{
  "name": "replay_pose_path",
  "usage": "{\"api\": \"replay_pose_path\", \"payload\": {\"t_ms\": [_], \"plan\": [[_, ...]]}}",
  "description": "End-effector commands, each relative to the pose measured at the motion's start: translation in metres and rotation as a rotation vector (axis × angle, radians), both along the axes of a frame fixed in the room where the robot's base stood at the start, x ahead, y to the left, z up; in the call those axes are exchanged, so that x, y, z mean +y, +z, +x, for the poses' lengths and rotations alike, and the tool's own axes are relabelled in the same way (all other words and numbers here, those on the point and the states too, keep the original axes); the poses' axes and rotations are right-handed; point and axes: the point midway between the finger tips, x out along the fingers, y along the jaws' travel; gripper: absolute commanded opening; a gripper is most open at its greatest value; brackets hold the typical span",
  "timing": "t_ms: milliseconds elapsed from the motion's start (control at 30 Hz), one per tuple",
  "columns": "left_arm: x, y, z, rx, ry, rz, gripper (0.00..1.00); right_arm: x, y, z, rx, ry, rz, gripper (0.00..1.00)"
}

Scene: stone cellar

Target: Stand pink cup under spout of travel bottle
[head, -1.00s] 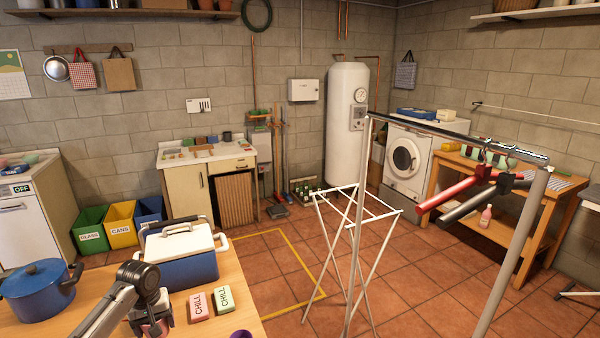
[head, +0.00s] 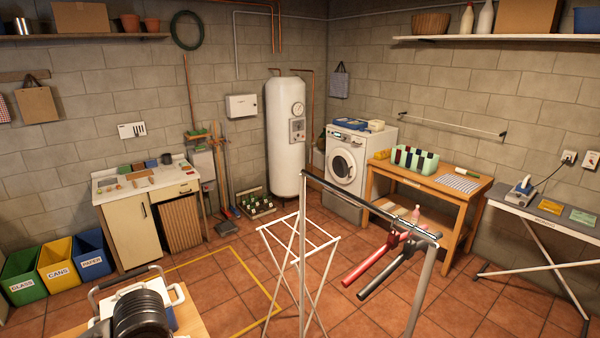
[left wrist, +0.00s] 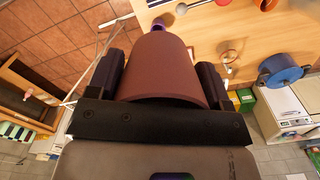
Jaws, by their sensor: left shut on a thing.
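In the left wrist view my left gripper (left wrist: 158,70) is shut on the dusky pink cup (left wrist: 160,50). The cup sits between the two dark fingers, and its inside is hidden. In the head view only a dark part of my left arm shows at the bottom left, in front of the cool box; gripper and cup are out of sight there. A small pink bottle (head: 416,213) stands on the lower shelf of the wooden bench; it also shows in the left wrist view (left wrist: 28,98). I cannot tell whether it is the travel bottle. No spout is clear. My right gripper is not in view.
A metal rail (head: 345,195) with red and black tubes and a white folding rack (head: 312,238) stand before the wooden bench (head: 455,203). An ironing board (head: 540,212) is at right. The left wrist view shows a table (left wrist: 215,15) with a blue pot (left wrist: 282,75).

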Motion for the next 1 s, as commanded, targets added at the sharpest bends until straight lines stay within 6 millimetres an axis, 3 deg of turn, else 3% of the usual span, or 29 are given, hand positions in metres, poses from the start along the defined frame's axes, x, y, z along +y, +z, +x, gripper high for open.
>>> {"api": "replay_pose_path", "payload": {"t_ms": [33, 100, 400, 600, 1000], "plan": [[-0.007, 0.024, -0.013, -0.003, -0.028, 0.001, 0.5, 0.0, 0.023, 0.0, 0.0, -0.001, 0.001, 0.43], [-0.015, 0.037, -0.029, -0.003, -0.058, 0.0, 0.5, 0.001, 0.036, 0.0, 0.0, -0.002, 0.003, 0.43], [-0.033, 0.069, -0.079, -0.002, -0.144, 0.0, 0.5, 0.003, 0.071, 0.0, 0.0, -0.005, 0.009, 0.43], [-0.035, 0.075, -0.091, -0.003, -0.163, 0.0, 0.5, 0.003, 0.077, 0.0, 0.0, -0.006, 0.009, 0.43], [-0.036, 0.074, -0.092, -0.004, -0.164, 0.0, 0.5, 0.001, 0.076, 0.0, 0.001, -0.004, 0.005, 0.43]]}}
